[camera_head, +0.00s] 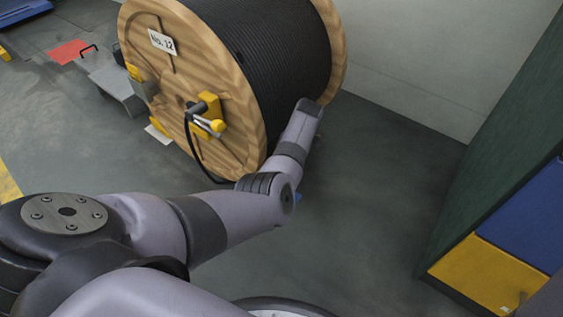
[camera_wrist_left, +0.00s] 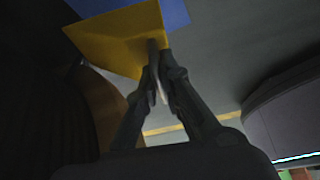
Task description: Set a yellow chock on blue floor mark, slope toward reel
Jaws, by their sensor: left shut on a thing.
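The wooden reel (camera_head: 200,85), labelled No. 12 and wound with black cable, stands on the floor in the head view. Its flange (camera_wrist_left: 103,108) shows at left in the left wrist view. My left gripper (camera_wrist_left: 158,78) is shut on a thin grip of the yellow chock (camera_wrist_left: 112,38), beside the reel. The blue floor mark (camera_wrist_left: 174,12) shows behind the chock, partly covered by it. A sliver of the blue mark (camera_head: 298,197) shows beside my arm in the head view, where my arm hides the gripper and chock. I cannot tell the slope's direction or whether the chock touches the floor.
A green cabinet with blue and yellow fronts (camera_head: 487,272) stands at right. The wall (camera_head: 420,60) is behind. Floor between reel and cabinet is clear.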

